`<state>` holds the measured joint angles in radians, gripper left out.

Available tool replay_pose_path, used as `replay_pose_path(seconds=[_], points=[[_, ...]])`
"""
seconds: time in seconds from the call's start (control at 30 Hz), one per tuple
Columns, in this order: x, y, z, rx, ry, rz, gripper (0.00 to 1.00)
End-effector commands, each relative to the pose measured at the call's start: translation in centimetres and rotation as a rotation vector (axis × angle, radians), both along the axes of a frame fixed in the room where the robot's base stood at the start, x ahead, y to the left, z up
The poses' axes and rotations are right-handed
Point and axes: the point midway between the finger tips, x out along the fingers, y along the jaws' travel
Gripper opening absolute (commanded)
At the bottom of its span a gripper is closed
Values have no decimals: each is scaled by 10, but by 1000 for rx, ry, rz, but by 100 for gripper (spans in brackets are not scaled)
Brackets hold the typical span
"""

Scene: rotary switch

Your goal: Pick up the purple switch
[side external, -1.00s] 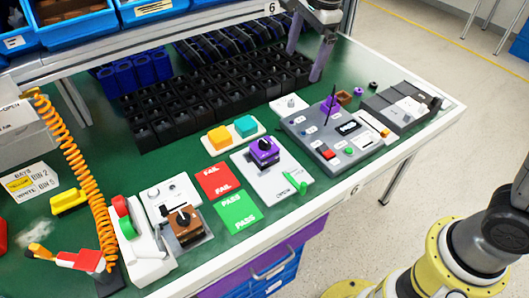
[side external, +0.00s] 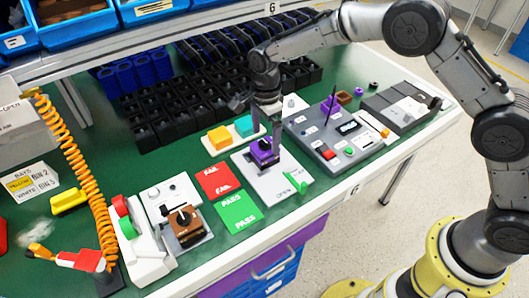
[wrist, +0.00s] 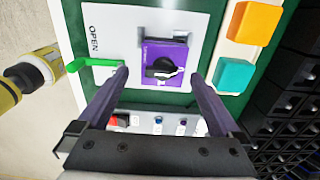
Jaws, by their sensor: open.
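The purple switch (side external: 264,151) with a black knob sits on a grey-white fixture plate (side external: 270,178) near the middle of the bench. It also shows in the wrist view (wrist: 166,65), between my two fingers. My gripper (side external: 268,130) points down just above the switch in the side view, and its fingers partly cover it. In the wrist view my gripper (wrist: 158,75) is open, one purple-grey finger on each side of the switch, with gaps showing. I cannot tell exactly how high the fingertips are above the plate.
A green lever (side external: 297,181) stands at the plate's right. Orange (side external: 219,138) and teal (side external: 246,126) blocks lie behind it. A grey test panel (side external: 345,140) is to the right. Red FAIL and green PASS (side external: 237,212) mats lie left. Black bins (side external: 180,110) fill the back.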

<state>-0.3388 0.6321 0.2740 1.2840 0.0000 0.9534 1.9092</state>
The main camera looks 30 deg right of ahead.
Motion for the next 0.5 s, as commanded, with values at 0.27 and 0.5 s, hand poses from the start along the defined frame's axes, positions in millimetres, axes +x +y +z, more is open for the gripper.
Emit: replay_pose_path(seconds=[0.27, 0.5], points=[[2, 0, -24, -1, 2, 0, 100], [5, 0, -53, 0, -1, 0, 100]])
